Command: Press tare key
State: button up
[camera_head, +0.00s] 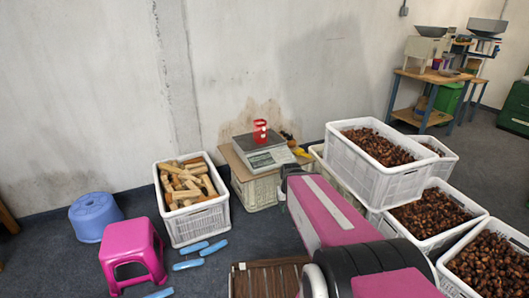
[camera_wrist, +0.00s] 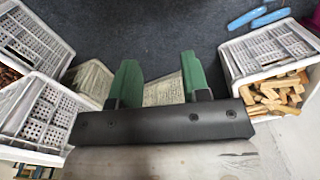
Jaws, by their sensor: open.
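A scale (camera_head: 262,158) with a pale front panel sits on a board over a white crate by the wall. A red container (camera_head: 260,131) stands on its pan. The tare key is too small to make out on the panel. My gripper (camera_wrist: 158,78) shows in the wrist view with two green fingers apart and nothing held between them. A pale, crate-like surface (camera_wrist: 163,92) shows below and between the fingers. In the head view my pink arm reaches toward the scale's right side, and the fingers cannot be made out there.
A crate of wood pieces (camera_head: 190,222) stands left of the scale. White crates of chestnuts, one stacked high (camera_head: 370,183), crowd the right.

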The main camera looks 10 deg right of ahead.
grip_shut()
dwell(1.5)
